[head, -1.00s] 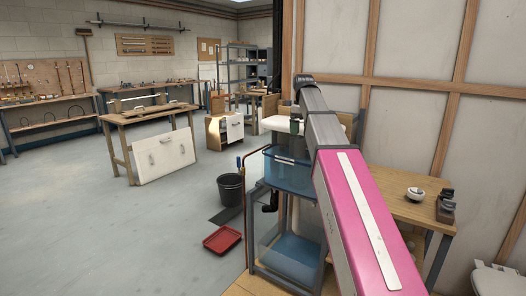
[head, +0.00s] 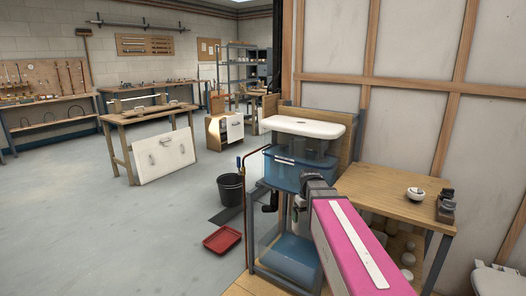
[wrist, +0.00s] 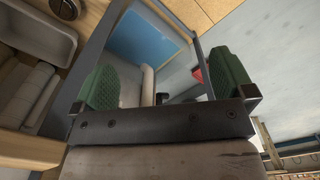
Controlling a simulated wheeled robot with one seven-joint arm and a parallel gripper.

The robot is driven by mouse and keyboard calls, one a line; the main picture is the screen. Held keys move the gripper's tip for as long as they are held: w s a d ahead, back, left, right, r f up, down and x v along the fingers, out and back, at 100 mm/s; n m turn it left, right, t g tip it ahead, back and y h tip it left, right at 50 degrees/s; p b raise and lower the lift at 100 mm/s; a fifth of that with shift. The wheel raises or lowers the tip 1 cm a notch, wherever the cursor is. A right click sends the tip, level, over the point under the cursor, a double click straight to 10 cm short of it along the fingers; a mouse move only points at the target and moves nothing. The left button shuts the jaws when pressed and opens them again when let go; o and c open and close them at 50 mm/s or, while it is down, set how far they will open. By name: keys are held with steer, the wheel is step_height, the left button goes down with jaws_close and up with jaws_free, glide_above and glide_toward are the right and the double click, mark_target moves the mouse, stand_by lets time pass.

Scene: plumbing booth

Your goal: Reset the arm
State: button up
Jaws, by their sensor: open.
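My arm, with a pink link and a pale stripe, reaches in from the lower right of the head view. Its grey forward end is low, in front of the right side of a blue translucent tank (head: 283,172). My fingertips cannot be made out in the head view. In the wrist view my gripper (wrist: 165,80) is open, with its two green finger pads wide apart. Nothing is held between the pads. A blue panel and a pale cylinder show beyond them.
A black bucket (head: 231,190) and red tray (head: 222,240) are on the floor. Open floor lies left.

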steer(key=s+f+m, duration=0.3)
steer(key=s+f, duration=0.9)
steer(key=shift+d, duration=0.45)
